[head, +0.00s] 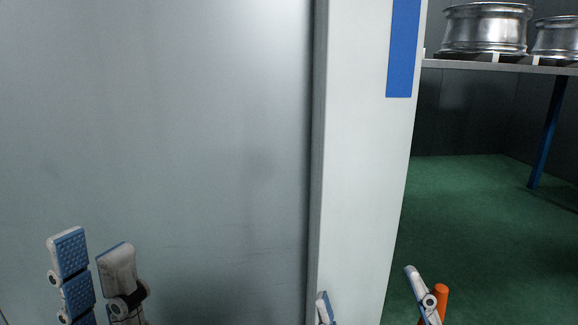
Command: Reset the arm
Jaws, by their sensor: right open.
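My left gripper (93,252) is at the lower left, in front of a grey panel. Its two fingers, with blue pads, stand apart with nothing seen between them. My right gripper (368,290) is at the bottom edge, right of centre. Its fingers are wide apart, one before the white post and one before the green floor. No object shows between them. Most of both arms is out of the picture.
The grey panel (160,130) fills the left. A white post (365,170) with a blue stripe stands beside it. At right, metal wheels (485,28) sit on a shelf (500,67) above open green floor (470,220). An unclear orange piece (440,298) shows below.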

